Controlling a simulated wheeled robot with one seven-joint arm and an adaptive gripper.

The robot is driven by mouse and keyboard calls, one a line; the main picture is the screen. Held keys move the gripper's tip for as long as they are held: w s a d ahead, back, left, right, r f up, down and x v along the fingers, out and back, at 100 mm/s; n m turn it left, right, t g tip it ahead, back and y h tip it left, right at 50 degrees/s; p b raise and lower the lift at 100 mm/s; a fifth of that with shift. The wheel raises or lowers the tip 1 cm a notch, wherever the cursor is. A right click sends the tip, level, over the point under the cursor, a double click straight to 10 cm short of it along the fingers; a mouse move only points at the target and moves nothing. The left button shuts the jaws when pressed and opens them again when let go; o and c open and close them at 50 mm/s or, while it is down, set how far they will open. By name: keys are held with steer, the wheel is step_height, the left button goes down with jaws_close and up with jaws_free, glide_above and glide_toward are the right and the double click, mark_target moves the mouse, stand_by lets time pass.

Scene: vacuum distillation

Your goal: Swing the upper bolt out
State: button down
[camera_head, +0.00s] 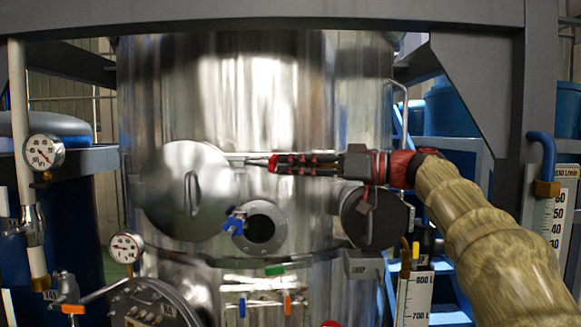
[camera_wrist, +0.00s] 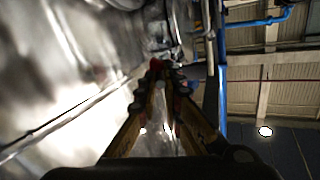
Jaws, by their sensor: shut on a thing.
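The large steel vessel has a round hatch door (camera_head: 190,190) with a curved handle on its left side. The upper bolt (camera_head: 254,161) shows as a thin metal rod at the upper right edge of the door. My gripper (camera_head: 274,163) reaches in from the right, level, with its fingertips at the right end of this rod. In the wrist view my gripper (camera_wrist: 158,70) has its two fingers converging at their tips. It is shut on the upper bolt; the fingers hide the gripped part, and the bolt is hard to make out in the wrist view.
A blue-handled valve (camera_head: 235,222) and an open round port (camera_head: 265,228) sit just below. A dark round cover (camera_head: 374,217) is below my gripper. A pressure gauge (camera_head: 43,152) stands left, and a grey frame post (camera_head: 508,120) right.

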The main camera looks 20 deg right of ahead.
steer(key=shift+r, duration=0.15)
steer(key=c, duration=1.9)
jaws_free()
steer(key=shift+r, duration=0.1)
steer(key=shift+s+d, duration=0.15)
steer(key=shift+d, duration=0.05)
